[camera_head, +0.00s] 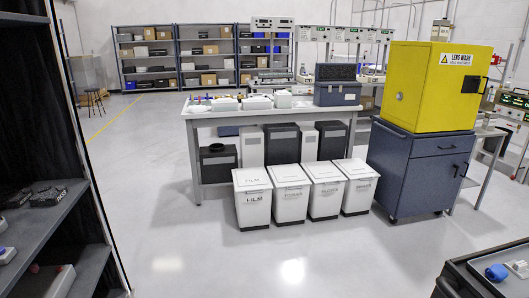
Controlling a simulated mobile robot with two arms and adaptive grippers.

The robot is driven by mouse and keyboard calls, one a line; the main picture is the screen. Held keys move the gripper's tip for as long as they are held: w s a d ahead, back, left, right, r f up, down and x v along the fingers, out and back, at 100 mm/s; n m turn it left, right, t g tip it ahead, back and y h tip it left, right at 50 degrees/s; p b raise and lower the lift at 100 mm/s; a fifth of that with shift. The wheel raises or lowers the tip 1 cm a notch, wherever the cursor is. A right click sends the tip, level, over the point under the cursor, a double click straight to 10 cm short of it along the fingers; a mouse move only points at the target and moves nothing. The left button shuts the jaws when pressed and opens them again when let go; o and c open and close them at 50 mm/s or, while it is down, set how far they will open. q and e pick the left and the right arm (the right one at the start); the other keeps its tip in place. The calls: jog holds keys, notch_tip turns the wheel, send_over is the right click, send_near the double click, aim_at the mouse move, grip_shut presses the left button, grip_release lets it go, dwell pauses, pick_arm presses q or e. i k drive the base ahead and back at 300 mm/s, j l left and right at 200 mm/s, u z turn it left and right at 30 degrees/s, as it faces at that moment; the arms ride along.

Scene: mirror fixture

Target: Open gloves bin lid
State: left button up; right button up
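Several white bins stand in a row on the floor in front of a workbench. I see a leftmost bin (253,207), a second bin (290,202), a third bin (325,197) and a rightmost bin (358,194). All have white lids that look shut, with dark lettering on lids and fronts. The lettering is too small to tell for sure which one is the gloves bin. Neither of my grippers is in view.
The workbench (193,150) stands behind the bins with dark and white boxes beneath it. A navy cabinet (408,170) with a yellow box (420,90) is to their right. Shelving (40,225) is at near left, a dark cart (460,282) at lower right. The floor in front is clear.

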aim_at(324, 171)
jog(key=i+z, duration=0.15)
jog(key=i, duration=0.85)
jog(key=i+j+z, duration=0.15)
jog(key=i, duration=0.9)
